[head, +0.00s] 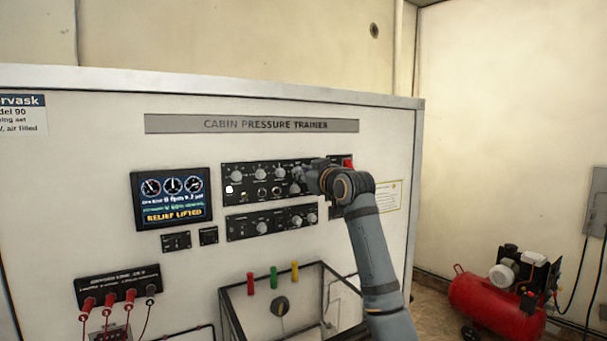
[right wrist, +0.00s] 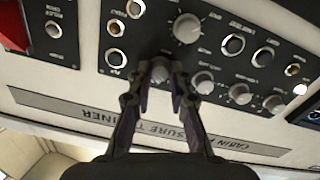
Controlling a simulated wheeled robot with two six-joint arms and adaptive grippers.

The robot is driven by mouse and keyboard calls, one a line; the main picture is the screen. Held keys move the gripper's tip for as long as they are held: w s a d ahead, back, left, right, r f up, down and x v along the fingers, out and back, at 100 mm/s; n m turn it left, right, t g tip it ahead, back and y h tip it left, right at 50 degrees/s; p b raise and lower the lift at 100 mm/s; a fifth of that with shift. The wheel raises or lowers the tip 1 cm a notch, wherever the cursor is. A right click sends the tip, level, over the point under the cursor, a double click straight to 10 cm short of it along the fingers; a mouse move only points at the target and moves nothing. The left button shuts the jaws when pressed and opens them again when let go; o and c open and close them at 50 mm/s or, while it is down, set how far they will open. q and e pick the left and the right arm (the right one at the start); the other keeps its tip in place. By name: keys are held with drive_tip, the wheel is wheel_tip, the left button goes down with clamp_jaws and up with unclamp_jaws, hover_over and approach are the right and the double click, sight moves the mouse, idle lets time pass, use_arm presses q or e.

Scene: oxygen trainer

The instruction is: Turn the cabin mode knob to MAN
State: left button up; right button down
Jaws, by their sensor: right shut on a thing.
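The black upper control panel (head: 230,189) carries a row of grey knobs. My right gripper (head: 303,176) is at the right end of that row, reaching in from the right. In the right wrist view, which is upside down, the fingers of my right gripper (right wrist: 160,82) are closed around a small grey knob, the cabin mode knob (right wrist: 160,71) by its place. The fingers hide most of it, and its label and pointer cannot be read. A larger grey knob (right wrist: 187,28) is close by. My left gripper is not in view.
A screen (head: 172,199) left of the panel reads RELIEF LIFTED. A lower knob panel (head: 240,228) is just below. A red switch cover (head: 348,162) is close to my right wrist. A clear-walled box (head: 226,305) juts out below. A red compressor (head: 495,305) stands on the floor at right.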

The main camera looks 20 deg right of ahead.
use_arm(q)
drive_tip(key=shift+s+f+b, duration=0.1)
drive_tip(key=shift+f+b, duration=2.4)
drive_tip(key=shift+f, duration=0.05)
use_arm(e)
drive_tip(key=shift+w+d+f+m+g+y, duration=0.1)
drive_tip(key=shift+f+m+g+y, duration=0.05)
drive_tip(key=shift+m, duration=4.7)
drive_tip(key=shift+f+m+g+y, duration=0.1)
drive_tip(key=shift+m+g+y, duration=0.05)
drive_tip(key=shift+m, duration=4.7)
drive_tip(key=c, duration=1.7)
unclamp_jaws()
drive_tip(key=o, duration=0.5)
drive_tip(key=shift+r, duration=0.2)
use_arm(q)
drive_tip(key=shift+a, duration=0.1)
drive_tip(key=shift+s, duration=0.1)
use_arm(e)
drive_tip(key=shift+s, duration=0.25)
